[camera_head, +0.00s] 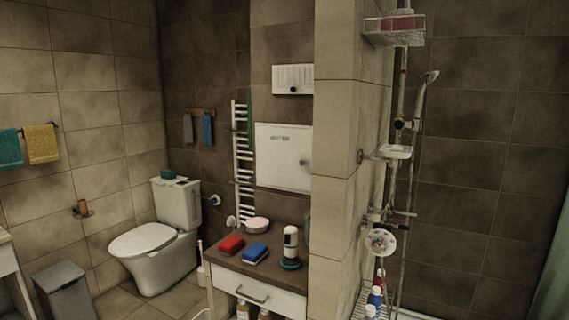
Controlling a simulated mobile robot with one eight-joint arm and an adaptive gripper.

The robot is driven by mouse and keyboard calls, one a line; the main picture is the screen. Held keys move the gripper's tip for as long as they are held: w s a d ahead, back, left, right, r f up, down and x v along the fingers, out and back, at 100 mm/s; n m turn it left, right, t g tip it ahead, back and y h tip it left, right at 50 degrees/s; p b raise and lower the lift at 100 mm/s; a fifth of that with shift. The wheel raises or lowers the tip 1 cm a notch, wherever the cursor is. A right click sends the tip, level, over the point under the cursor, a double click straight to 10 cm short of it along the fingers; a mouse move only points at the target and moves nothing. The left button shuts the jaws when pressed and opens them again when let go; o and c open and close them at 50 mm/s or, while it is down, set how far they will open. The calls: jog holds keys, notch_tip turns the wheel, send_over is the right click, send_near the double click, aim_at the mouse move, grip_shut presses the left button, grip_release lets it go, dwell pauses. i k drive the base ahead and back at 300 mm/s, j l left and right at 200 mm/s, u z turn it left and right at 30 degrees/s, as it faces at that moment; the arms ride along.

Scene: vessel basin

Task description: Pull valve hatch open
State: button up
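A square white hatch (284,172) is set in the tiled wall above the wooden-topped cabinet. It looks shut, flush with its frame. A small round knob (302,162) sits near its right edge, and a grey label is near its top. A smaller white panel (293,72) with vents and a dark knob is on the wall above it. Which of the two is the valve hatch is not marked; the larger one looks most like it. My gripper is not in view.
The cabinet (266,292) below the hatch holds a red block, a blue block (255,252), a pink-white bowl and a white cylinder (290,240). A towel radiator (242,165) stands left of the hatch. A tiled pillar (334,165) juts out at its right. A toilet (165,240) is further left.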

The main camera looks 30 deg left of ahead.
aim_at(284, 155)
jog(key=i+j, duration=0.1)
jog(key=j, duration=0.25)
jog(key=i+j, duration=0.1)
jog(key=j, duration=0.25)
jog(key=i+j, duration=0.1)
jog(key=j, duration=0.3)
jog(key=i+j, duration=0.1)
jog(key=j, duration=0.25)
jog(key=i+j, duration=0.1)
jog(key=j, duration=0.25)
